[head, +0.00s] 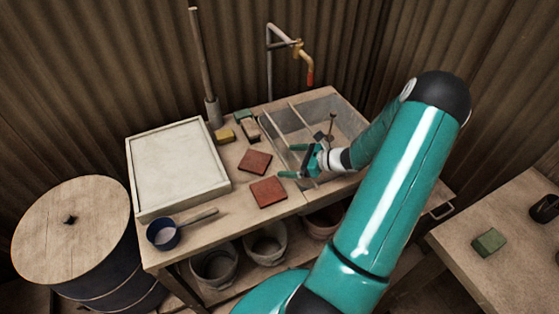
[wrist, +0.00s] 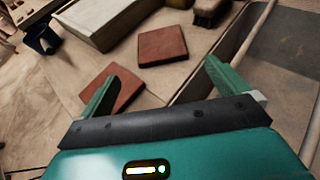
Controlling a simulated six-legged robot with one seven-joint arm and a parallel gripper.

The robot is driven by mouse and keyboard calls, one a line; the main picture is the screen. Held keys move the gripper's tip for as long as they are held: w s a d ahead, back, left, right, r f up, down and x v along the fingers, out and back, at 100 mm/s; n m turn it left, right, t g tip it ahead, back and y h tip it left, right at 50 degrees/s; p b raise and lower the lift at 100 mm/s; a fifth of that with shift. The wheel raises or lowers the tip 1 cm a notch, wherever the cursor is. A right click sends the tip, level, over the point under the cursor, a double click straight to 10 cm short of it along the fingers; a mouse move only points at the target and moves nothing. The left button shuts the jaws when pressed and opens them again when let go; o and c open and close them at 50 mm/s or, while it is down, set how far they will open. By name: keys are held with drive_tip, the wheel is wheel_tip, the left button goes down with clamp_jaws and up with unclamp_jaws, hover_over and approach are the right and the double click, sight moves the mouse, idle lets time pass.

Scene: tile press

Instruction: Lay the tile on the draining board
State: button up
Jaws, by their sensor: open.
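Two flat, square red-brown tiles lie on the wooden bench top: a back tile (head: 254,161) and a front tile (head: 269,191). In the wrist view the back tile (wrist: 163,45) lies ahead of the jaws, and the front tile (wrist: 127,92) is partly hidden behind the left finger. My gripper (head: 283,161) is open and empty, just right of the tiles by the sink's left edge, with its fingers pointing left. In the wrist view a clear gap shows between its fingertips (wrist: 162,67). A pale framed board (head: 175,162), apparently the draining board, sits at the bench's left with nothing on it.
A sink basin (head: 347,115) with a tap (head: 285,43) is at the right. Sponges (head: 225,136) and a brush (head: 250,129) lie behind the tiles. A blue pan (head: 163,234) stands at the front left. A barrel (head: 72,225) stands left of the bench.

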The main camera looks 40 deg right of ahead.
drive_tip(key=shift+s+d+r, duration=0.1)
drive_tip(key=shift+s+r, duration=0.05)
drive_tip(key=shift+s, duration=0.1)
drive_tip(key=s+a+r+n+g+h, duration=0.1)
drive_tip(key=a+r+n+g, duration=0.3)
drive_tip(key=a+r+n, duration=0.5)
drive_tip(key=a+r+n+g+h, duration=0.1)
drive_tip(key=a+r+n+g, duration=0.3)
drive_tip(key=a+r+n, duration=0.55)
drive_tip(key=s+a+r+n+t+h, duration=0.2)
drive_tip(key=s+a+r+n+h, duration=0.3)
drive_tip(key=s+a+r+n, duration=0.6)
drive_tip(key=shift+s+a, duration=0.65)
drive_tip(key=shift+s, duration=0.1)
drive_tip(key=shift+r+n, duration=0.1)
drive_tip(key=shift+n, duration=0.15)
